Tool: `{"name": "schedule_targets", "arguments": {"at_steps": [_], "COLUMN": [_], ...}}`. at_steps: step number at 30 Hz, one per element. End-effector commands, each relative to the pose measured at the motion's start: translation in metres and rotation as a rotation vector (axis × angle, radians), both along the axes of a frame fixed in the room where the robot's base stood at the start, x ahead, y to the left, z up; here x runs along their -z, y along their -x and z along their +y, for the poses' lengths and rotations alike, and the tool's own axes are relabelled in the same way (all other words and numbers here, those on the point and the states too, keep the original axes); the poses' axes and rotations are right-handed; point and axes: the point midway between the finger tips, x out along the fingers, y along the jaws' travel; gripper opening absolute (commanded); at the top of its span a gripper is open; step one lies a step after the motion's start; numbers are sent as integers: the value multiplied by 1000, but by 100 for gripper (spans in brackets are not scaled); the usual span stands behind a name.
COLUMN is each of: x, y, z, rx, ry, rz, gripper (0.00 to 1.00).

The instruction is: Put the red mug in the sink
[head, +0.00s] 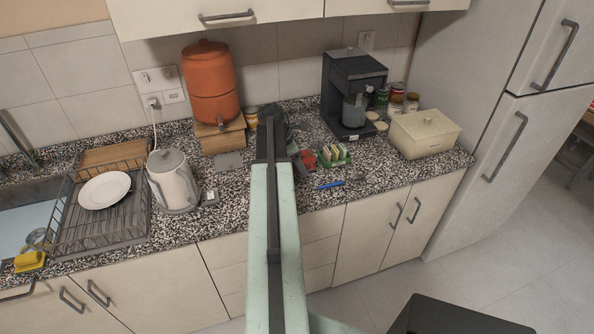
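A small red object (308,159), probably the red mug, shows just right of the end of my arm on the speckled counter. It is partly hidden, and its shape is hard to make out. My gripper (275,133) is over the counter, close beside the red object and left of it in the picture. The arm hides most of the gripper's fingers, so I cannot see if it is open, shut or touching the red object. The sink (14,196) is at the far left, partly cut off by the picture edge, with a faucet (18,138) behind it.
A dish rack (140,232) with a white plate (104,190) stands beside the sink, then a kettle (173,182). An orange water container (210,85) stands behind. Right are a green sponge-like holder (333,156), a blue-handled utensil (332,185), a coffee machine (345,85) and a cream box (424,134).

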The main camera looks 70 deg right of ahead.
Motion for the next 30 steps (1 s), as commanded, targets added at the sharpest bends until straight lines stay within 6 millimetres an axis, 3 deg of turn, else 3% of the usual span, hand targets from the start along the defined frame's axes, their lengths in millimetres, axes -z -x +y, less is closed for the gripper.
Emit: {"name": "schedule_targets", "arguments": {"at_steps": [1,4,16,17,18,19,30], "x": [21,37,38,37,36,36,33], "y": [2,5,7,8,8,8,9], "z": [0,0,-1,-1,-1,-1,-2], "rx": [4,7,11,12,12,12,14], "ry": [-1,-1,-1,-1,-1,-2,-1], "rz": [0,1,1,-1,-1,0,0], "gripper": [6,6,6,76,87,92,92]}}
